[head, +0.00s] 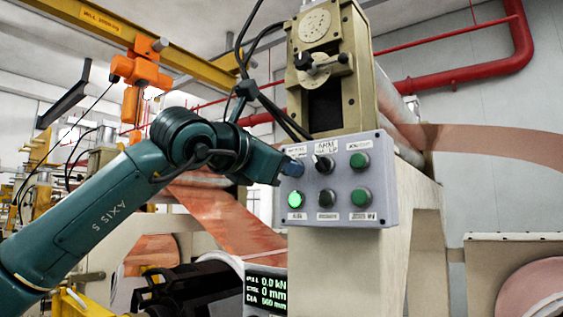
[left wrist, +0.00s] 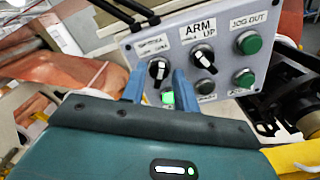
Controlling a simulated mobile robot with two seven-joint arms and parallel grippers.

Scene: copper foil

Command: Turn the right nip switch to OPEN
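A grey control box (head: 340,213) hangs on the machine's front and shows tilted in the left wrist view (left wrist: 222,75). Its top-left black selector switch (left wrist: 158,69) has a white pointer mark, close to upright on the panel; its label is too blurred to read. My left gripper (head: 290,168) is at the box's upper left corner and hides this switch in the head view. In the left wrist view its two blue fingers (left wrist: 158,78) are apart, one on each side of the switch. I cannot tell whether they touch it. My right gripper is not in view.
Beside it is the ARM UP selector (left wrist: 203,59), with the green JOG OUT button (left wrist: 250,43) further right. A lit green button (head: 295,199) sits below the left switch. Black cables (head: 283,117) hang above my gripper. A display (head: 266,290) stands below the box.

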